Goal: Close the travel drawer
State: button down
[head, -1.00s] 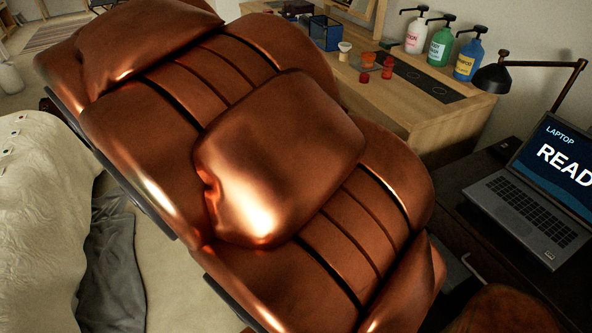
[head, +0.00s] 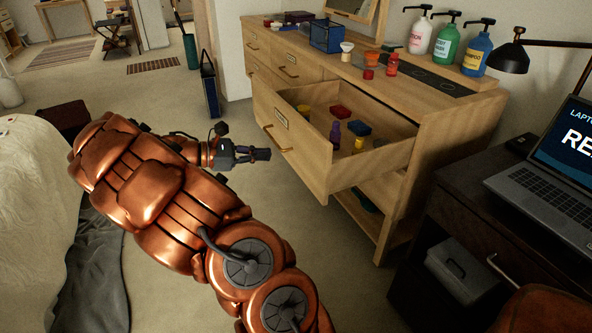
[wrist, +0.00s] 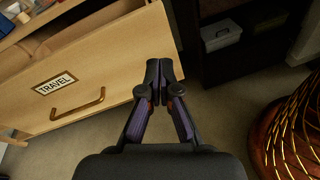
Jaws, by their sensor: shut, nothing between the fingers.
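The travel drawer (head: 297,160) is pulled well out of the wooden dresser (head: 460,130) in the head view. Several small items lie in it, including a purple bottle (head: 335,135), a yellow bottle (head: 359,145) and a red box (head: 340,112). Its front with the TRAVEL label (wrist: 55,83) and brass handle (wrist: 79,104) shows in the wrist view. My gripper (head: 268,154) is shut and empty, in front of the drawer front, left of it in the head view. In the wrist view my gripper (wrist: 158,80) appears near the right end of the drawer front; I cannot tell whether it touches.
A bed (head: 35,210) lies to the left. A dark desk (head: 470,205) with a laptop (head: 556,170) stands to the right. Pump bottles (head: 440,44) and small jars stand on the dresser top. A grey box (head: 462,270) sits under the desk. Carpet is clear before the drawer.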

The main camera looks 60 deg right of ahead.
aim_at(304, 157)
jog(key=w+d+f+n+h+b, duration=0.2)
jog(key=w+d+f, duration=0.15)
jog(key=f, duration=0.25)
jog(key=w+d+f+n+h+b, duration=0.1)
jog(key=w+d+f+n+b, duration=0.1)
jog(key=w+f+n+b, duration=0.3)
jog(key=s+d, duration=0.2)
jog(key=d, duration=0.1)
jog(key=s+d+f+m, duration=0.1)
jog(key=s+d, duration=0.2)
jog(key=d, duration=0.1)
jog(key=s+d+m, duration=0.1)
jog(key=s+d, duration=0.2)
jog(key=d, duration=0.1)
jog(key=shift+s+f, duration=0.1)
jog(key=shift+f, duration=0.05)
jog(key=shift+s+d, duration=0.3)
jog(key=shift+d, duration=0.1)
